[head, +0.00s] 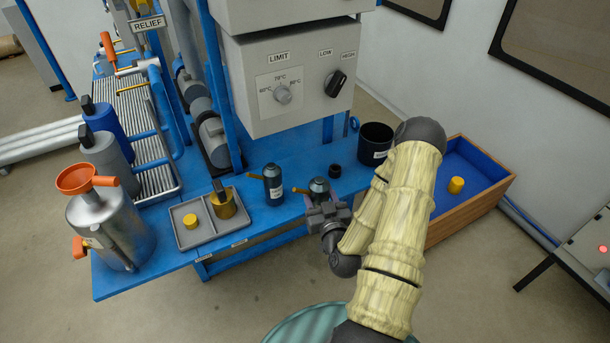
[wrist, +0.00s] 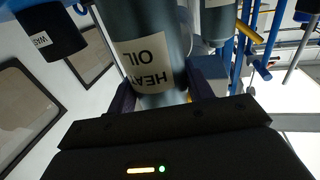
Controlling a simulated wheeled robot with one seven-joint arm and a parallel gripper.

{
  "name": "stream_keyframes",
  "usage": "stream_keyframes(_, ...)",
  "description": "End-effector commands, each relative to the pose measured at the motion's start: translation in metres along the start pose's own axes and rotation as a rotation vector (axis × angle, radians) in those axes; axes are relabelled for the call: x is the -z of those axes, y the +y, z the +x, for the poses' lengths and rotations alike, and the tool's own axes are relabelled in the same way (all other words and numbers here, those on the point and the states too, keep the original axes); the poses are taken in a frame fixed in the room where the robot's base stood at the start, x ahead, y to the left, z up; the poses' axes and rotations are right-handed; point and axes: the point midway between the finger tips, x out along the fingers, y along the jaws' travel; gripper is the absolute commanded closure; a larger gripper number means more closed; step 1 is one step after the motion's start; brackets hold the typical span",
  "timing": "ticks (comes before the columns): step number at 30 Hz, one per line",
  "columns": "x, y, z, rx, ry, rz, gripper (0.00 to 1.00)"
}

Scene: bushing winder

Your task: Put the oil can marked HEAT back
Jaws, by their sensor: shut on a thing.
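The dark grey oil can (head: 319,187) with an orange-yellow spout is in my gripper (head: 326,212), over the front edge of the blue bench. In the wrist view the can (wrist: 150,38) stands between the two fingers of my gripper (wrist: 155,95), and its pale label reads HEAT OIL. Whether its base touches the bench is hidden. A second similar can (head: 273,185) stands on the blue bench to the left; it also shows in the wrist view (wrist: 217,22), its label cut off.
A grey two-part tray (head: 192,236) holds a yellow cap and a brass cup. A blue-lined wooden box (head: 470,222) lies right of my arm. The grey control box (head: 290,85) overhangs the bench.

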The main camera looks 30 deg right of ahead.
Motion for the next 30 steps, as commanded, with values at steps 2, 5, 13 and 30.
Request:
stream_keyframes(2, -0.004, 0.0, 0.014, 0.0, 0.009, -0.003, 0.81)
stream_keyframes(5, -0.004, 0.001, 0.032, -0.001, 0.007, -0.002, 0.81)
stream_keyframes(13, 0.002, 0.0, 0.086, -0.002, 0.005, 0.0, 0.81)
stream_keyframes(30, 0.001, 0.0, 0.151, 0.0, 0.0, 0.001, 0.81)
